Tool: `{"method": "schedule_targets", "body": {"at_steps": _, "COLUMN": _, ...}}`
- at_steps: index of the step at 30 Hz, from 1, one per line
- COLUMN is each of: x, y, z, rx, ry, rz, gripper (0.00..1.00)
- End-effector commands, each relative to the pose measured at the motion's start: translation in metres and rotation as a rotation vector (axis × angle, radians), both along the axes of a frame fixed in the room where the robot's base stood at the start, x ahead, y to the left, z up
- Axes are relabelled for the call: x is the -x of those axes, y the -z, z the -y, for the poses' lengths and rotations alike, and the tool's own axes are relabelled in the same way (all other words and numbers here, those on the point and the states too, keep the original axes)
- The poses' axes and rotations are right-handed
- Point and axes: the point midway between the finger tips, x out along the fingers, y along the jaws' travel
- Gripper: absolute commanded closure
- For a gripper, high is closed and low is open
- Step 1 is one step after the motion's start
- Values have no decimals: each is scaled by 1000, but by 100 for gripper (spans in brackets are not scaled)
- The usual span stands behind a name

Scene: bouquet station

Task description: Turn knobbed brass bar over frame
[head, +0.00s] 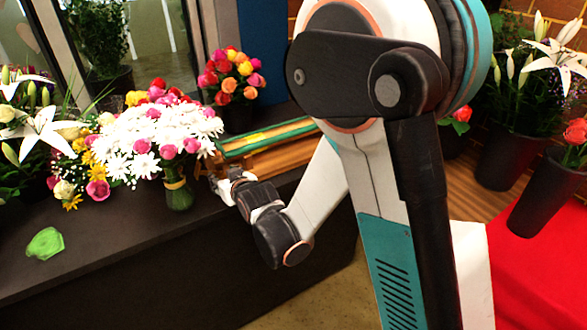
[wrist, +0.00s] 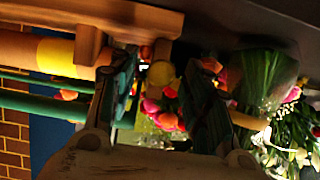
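The wooden frame (head: 262,160) stands at the back of the dark counter, with long green rolls (head: 268,132) along its top. In the wrist view its wooden end (wrist: 88,45) is at the upper left, beside a tan roll with a yellow stretch (wrist: 62,58) and green bars (wrist: 40,103). I cannot surely pick out the knobbed brass bar in either view. My gripper (head: 222,183) is just in front of the frame's left end. The left finger overlaps the frame's end; contact is unclear.
A white daisy bouquet (head: 160,140) stands close left of my gripper; its green stems (wrist: 265,75) show in the wrist view. A pot of roses (head: 232,80) is behind the frame. A green crumpled thing (head: 45,243) lies front left. The counter's front middle (head: 120,245) is clear.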

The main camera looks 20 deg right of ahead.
Motion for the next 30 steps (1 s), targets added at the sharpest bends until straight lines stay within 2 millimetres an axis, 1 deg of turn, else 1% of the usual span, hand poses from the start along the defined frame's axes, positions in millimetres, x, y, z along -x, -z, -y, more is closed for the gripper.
{"method": "schedule_targets", "body": {"at_steps": 1, "x": 7, "y": 0, "z": 0, "rx": 16, "ry": -2, "rz": 5, "gripper": 56}}
{"method": "schedule_targets", "body": {"at_steps": 11, "x": 47, "y": -20, "z": 13, "rx": 19, "ry": 0, "rz": 5, "gripper": 56}}
{"method": "schedule_targets", "body": {"at_steps": 18, "x": 85, "y": -36, "z": 23, "rx": 18, "ry": 0, "rz": 5, "gripper": 56}}
{"method": "schedule_targets", "body": {"at_steps": 27, "x": 128, "y": -54, "z": 36, "rx": 18, "ry": 0, "rz": 5, "gripper": 56}}
{"method": "schedule_targets", "body": {"at_steps": 28, "x": 132, "y": -56, "z": 38, "rx": 16, "ry": 2, "rz": 5, "gripper": 56}}
{"method": "schedule_targets", "body": {"at_steps": 30, "x": 121, "y": -64, "z": 45, "rx": -5, "ry": 29, "rz": -11, "gripper": 56}}
